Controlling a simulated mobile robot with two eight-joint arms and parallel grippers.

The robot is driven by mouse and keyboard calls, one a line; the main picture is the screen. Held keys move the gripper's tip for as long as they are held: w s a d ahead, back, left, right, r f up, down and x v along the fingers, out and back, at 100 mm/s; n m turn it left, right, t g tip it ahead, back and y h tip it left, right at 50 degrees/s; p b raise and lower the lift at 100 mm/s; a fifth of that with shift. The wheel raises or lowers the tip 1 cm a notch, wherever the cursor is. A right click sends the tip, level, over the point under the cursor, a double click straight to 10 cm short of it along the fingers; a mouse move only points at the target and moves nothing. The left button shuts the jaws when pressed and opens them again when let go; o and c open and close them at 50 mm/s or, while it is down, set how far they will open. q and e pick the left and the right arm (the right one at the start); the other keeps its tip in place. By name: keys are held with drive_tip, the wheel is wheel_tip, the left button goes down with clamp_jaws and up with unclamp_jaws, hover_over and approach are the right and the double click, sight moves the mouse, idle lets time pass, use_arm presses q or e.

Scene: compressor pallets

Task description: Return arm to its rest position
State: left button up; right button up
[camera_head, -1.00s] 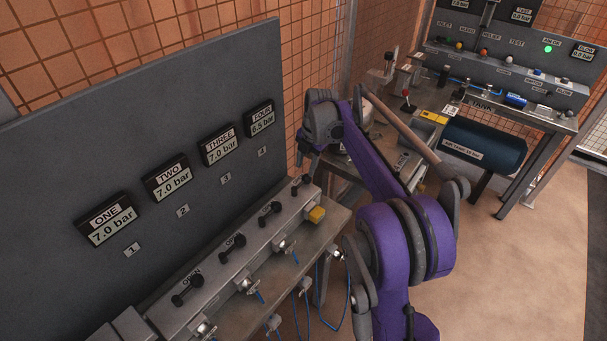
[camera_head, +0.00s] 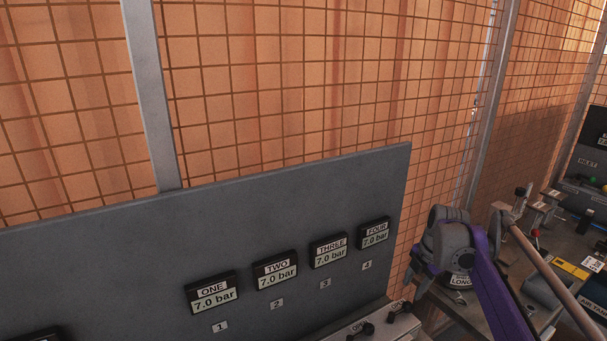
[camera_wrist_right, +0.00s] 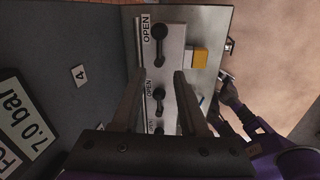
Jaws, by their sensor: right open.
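My purple and grey right arm (camera_head: 495,295) comes up from the lower right in the head view. Its wrist is beside the right edge of the grey gauge panel (camera_head: 130,250). My right gripper (camera_wrist_right: 158,76) is open and empty in the right wrist view. Its two fingers are apart above the valve block (camera_wrist_right: 160,75), which has black levers (camera_wrist_right: 159,32) and OPEN labels. In the head view the fingers are small and hard to make out.
Gauges ONE (camera_head: 212,292), TWO (camera_head: 275,269), THREE (camera_head: 329,251) and FOUR (camera_head: 374,232) all read 7.0 bar. Orange mesh fencing (camera_head: 300,80) stands behind. A bench with a yellow label (camera_head: 570,268) is at the right. A yellow block (camera_wrist_right: 201,58) sits by the valve block.

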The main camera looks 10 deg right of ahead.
drive_tip(key=s+a+m, duration=0.6)
drive_tip(key=s+a, duration=0.1)
drive_tip(key=s, duration=0.1)
drive_tip(key=s+a+f+m+t, duration=0.1)
drive_tip(key=s+a+f+m, duration=0.2)
drive_tip(key=s+m, duration=0.2)
drive_tip(key=s+a+f+m+t, duration=0.1)
drive_tip(key=s+a+f+m, duration=0.2)
drive_tip(key=s, duration=0.6)
drive_tip(key=s+a+f+m+t, duration=0.1)
drive_tip(key=s+a+f+m, duration=0.3)
drive_tip(key=s+m, duration=0.3)
drive_tip(key=shift+s+h, duration=0.3)
drive_tip(key=shift+h, duration=0.1)
